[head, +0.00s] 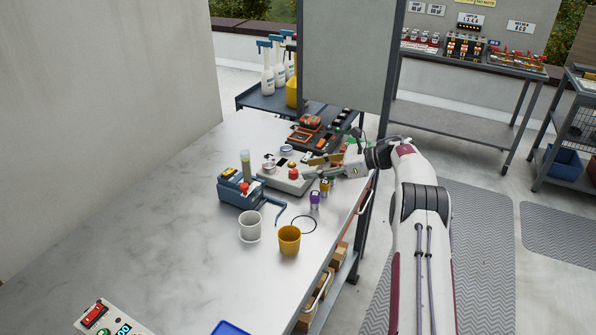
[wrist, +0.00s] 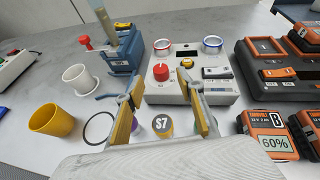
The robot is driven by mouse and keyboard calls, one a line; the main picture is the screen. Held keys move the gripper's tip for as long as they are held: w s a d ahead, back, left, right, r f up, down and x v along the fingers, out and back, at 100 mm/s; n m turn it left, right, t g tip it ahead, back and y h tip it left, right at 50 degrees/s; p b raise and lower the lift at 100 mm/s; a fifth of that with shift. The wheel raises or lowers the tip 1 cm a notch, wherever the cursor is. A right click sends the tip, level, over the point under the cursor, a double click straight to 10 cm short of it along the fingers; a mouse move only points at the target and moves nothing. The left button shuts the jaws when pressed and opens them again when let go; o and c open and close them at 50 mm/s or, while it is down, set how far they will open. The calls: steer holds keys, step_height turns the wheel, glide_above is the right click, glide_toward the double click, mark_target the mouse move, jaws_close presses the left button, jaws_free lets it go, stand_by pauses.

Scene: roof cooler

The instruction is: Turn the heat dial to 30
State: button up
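A white control box (wrist: 158,92) stands on the table with a red dial (wrist: 160,72) on its top; I take this as the heat dial. In the head view the box (head: 290,183) and the red dial (head: 293,173) lie just left of my gripper (head: 316,168). In the wrist view my gripper (wrist: 162,85) is open, with yellow-padded fingers apart on either side of the dial's line. I cannot tell whether they touch it. Nothing is between the fingers. The dial's scale and pointer reading are too small to read.
A blue device (head: 240,192) with a tube is left of the box. An orange battery (wrist: 268,133) and charger (wrist: 275,73) are right.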

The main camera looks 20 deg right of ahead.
mark_target(294, 171)
steer(key=shift+x, duration=2.8)
jaws_close()
